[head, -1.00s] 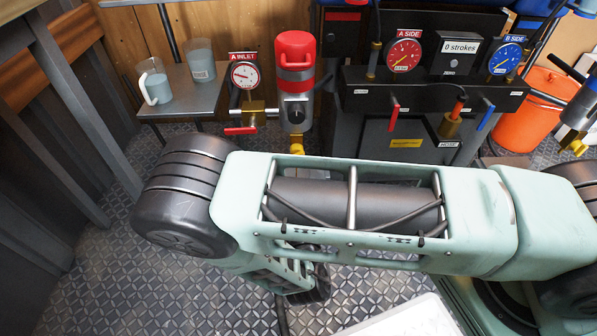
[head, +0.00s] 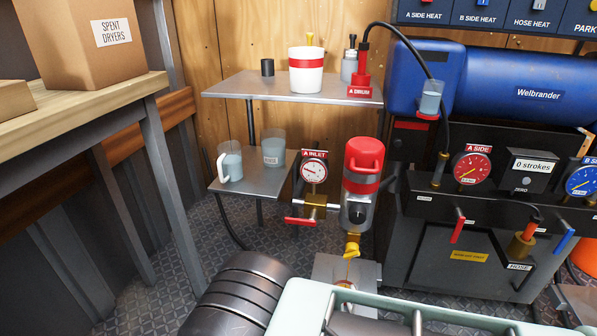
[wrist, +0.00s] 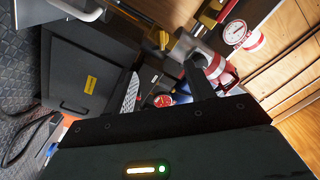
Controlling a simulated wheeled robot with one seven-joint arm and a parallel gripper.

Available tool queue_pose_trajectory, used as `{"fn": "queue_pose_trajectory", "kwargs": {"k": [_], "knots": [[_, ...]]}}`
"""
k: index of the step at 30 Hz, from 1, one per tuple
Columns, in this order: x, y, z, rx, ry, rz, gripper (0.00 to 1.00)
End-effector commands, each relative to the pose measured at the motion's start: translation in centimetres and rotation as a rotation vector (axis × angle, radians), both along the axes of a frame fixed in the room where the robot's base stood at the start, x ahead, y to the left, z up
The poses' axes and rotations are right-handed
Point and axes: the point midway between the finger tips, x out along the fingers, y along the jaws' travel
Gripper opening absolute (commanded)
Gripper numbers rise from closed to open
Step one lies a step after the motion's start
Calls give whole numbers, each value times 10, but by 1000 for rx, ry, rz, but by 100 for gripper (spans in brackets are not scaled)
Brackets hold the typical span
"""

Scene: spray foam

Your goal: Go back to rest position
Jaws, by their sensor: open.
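My gripper (wrist: 163,88) shows in the wrist view, with dark fingers reaching up from a dark housing. The fingers are apart and nothing is seen between them. In the head view my pale green arm crosses the bottom edge; the gripper itself is out of that picture. The wrist view is strongly tilted. It shows the red-topped canister (wrist: 216,70), a white gauge (wrist: 236,32) and a dark cabinet (wrist: 85,80) beyond the fingers.
The canister with a red cap (head: 361,190) stands behind my arm, its yellow spout over a plate. Two cups (head: 230,162) sit on a low shelf (head: 262,187). A bench (head: 75,118) with boxes is at left. The pump cabinet (head: 430,250) stands at right.

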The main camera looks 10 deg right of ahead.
Motion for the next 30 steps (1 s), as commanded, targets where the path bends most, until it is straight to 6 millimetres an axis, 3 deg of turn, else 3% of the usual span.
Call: {"fn": "queue_pose_trajectory", "kwargs": {"k": [5, 10, 14, 18, 22, 26, 30], "knots": [[13, 17, -2, 68, 186, -32, 54], [23, 59, 2, 153, 530, 21, 54], [20, 95, 21, 182, 770, 152, 54], [8, 126, 59, 159, 980, 358, 54], [-12, 142, 103, 80, 1123, 585, 54], [-38, 141, 150, -62, 1220, 819, 54], [-71, 119, 194, -280, 1289, 1044, 54]]}}
